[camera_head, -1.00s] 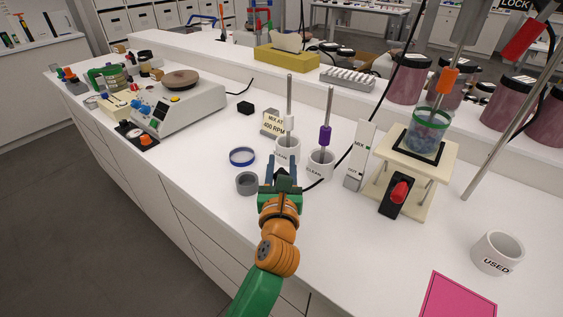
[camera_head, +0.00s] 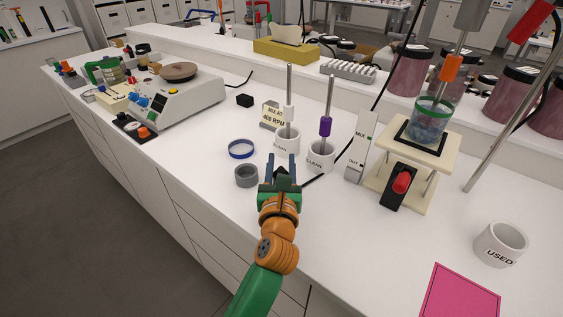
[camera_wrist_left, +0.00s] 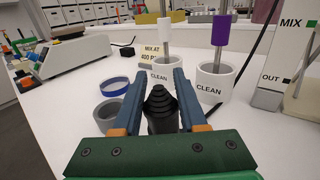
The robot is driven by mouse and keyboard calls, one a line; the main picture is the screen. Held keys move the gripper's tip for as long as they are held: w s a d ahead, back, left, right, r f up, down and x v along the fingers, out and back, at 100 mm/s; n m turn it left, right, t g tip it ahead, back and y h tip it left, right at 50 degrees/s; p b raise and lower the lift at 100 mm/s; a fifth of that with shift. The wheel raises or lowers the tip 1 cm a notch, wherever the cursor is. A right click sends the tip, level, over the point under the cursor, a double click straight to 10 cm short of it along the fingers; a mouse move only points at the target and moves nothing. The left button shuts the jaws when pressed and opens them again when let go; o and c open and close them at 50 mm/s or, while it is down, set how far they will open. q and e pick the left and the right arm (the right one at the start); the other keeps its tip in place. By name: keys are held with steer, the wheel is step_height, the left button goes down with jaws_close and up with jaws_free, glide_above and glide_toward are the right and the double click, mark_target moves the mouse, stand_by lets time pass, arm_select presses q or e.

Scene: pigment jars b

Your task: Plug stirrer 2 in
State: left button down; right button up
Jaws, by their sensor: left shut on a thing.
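My left gripper (camera_head: 282,162) is shut on a black ribbed plug-like piece (camera_wrist_left: 160,102), held between the two blue fingers near the bench's front edge. A black cable (camera_head: 325,176) runs from near it up to the right. In the wrist view the gripper (camera_wrist_left: 158,85) points at two white cups marked CLEAN (camera_head: 288,142) (camera_head: 321,156), apart from them. A rod with an orange collar (camera_head: 452,68) stands in a green-rimmed jar (camera_head: 432,122) on a cream stand. I cannot tell which item is stirrer 2, nor pick out its socket. The right gripper is not in view.
A grey ring (camera_head: 246,175) and a blue ring (camera_head: 241,148) lie left of the gripper. A white MIX/OUT post (camera_head: 360,150) and a red switch (camera_head: 401,183) stand to the right. A USED cup (camera_head: 500,244) and pink sheet (camera_head: 460,295) lie front right. A small black block (camera_head: 245,100) lies behind.

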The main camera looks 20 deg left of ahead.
arm_select(q)
steer(key=shift+p, duration=0.35)
stand_by(0.7)
steer(key=shift+f+b, duration=1.15)
steer(key=shift+f, duration=0.15)
steer(key=shift+c, duration=1.9)
jaws_free()
